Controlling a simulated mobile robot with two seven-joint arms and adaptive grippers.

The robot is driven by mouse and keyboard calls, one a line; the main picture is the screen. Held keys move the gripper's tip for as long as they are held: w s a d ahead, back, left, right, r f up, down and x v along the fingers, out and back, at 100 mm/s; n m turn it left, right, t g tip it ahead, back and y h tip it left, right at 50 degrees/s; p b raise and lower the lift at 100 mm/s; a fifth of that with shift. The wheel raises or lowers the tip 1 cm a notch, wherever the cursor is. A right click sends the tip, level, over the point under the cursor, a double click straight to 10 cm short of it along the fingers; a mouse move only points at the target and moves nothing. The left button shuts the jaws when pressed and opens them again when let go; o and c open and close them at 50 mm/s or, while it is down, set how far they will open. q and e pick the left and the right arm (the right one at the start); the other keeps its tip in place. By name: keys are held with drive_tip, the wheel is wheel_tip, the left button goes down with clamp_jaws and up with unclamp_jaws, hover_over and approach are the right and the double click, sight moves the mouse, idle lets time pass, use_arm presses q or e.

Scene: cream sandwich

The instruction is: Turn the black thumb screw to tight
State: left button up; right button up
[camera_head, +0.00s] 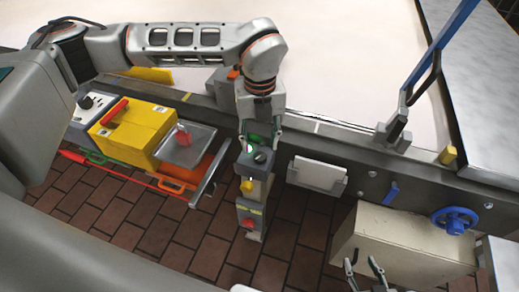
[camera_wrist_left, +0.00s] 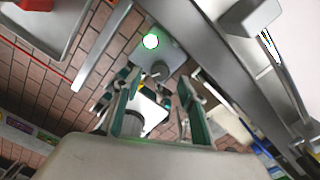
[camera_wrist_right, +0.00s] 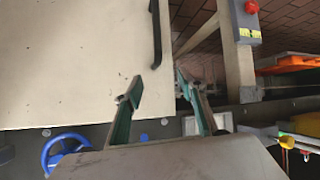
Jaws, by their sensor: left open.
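A small black knob (camera_head: 260,157), which looks like the thumb screw, sits on top of a grey control box (camera_head: 246,168) on a post. In the left wrist view the knob (camera_wrist_left: 160,70) shows beside a lit green button (camera_wrist_left: 151,41). How tight it is cannot be told. My left gripper (camera_head: 262,142) points down over the box, its fingers apart above the knob; contact is not visible. The left wrist view shows the fingers (camera_wrist_left: 158,84) open. My right gripper (camera_head: 363,266) is open and empty at the bottom of the head view, by a cream cabinet.
The cream cabinet (camera_head: 400,240) stands right of the post, near a blue valve wheel (camera_head: 454,220). A yellow box (camera_head: 137,130) and a metal tray (camera_head: 187,146) lie left. A blue lever (camera_head: 444,40) rises at right. The post also carries a yellow knob (camera_head: 246,184) and red button (camera_head: 248,223).

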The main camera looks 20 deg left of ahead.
sight(260, 155)
use_arm(q)
drive_tip(key=shift+f, duration=2)
drive_tip(key=c, duration=1.1)
